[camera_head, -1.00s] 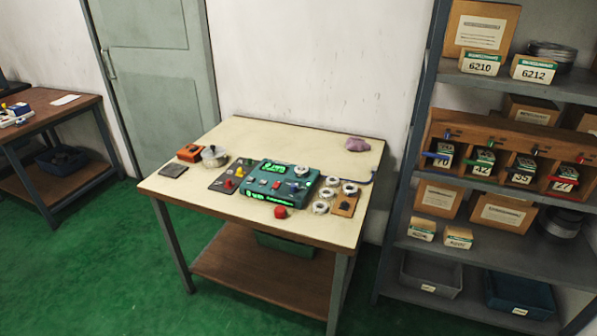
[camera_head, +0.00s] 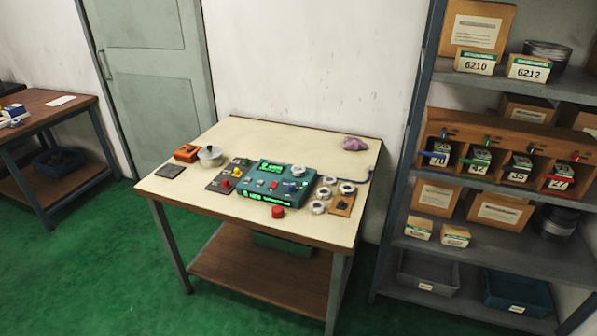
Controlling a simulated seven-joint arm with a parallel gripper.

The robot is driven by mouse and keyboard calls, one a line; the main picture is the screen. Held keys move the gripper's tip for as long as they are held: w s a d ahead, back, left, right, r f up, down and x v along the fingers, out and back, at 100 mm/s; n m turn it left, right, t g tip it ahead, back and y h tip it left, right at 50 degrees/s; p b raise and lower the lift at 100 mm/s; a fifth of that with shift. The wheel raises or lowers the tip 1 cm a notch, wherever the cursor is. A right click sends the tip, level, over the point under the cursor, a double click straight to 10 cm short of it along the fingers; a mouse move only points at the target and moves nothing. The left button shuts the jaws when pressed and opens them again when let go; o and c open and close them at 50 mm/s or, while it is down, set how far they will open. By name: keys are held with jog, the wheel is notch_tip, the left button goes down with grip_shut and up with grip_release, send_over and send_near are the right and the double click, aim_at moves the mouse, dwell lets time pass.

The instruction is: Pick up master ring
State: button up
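Several small silver-white rings lie on the right half of the cream-topped table (camera_head: 240,133). One ring (camera_head: 330,180) is at the back of the group, one ring (camera_head: 347,188) is at the right by a small brown board (camera_head: 341,205), and one ring (camera_head: 318,207) is at the front. Another ring (camera_head: 298,171) sits on the teal device with green displays (camera_head: 266,185). A larger silver round piece (camera_head: 210,156) stands at the left. I cannot tell which of these is the master ring. My gripper is not in view.
A red knob-like piece (camera_head: 278,212) lies near the front edge. A shelf rack (camera_head: 408,150) with boxes stands close at the right. The table's back middle is clear.

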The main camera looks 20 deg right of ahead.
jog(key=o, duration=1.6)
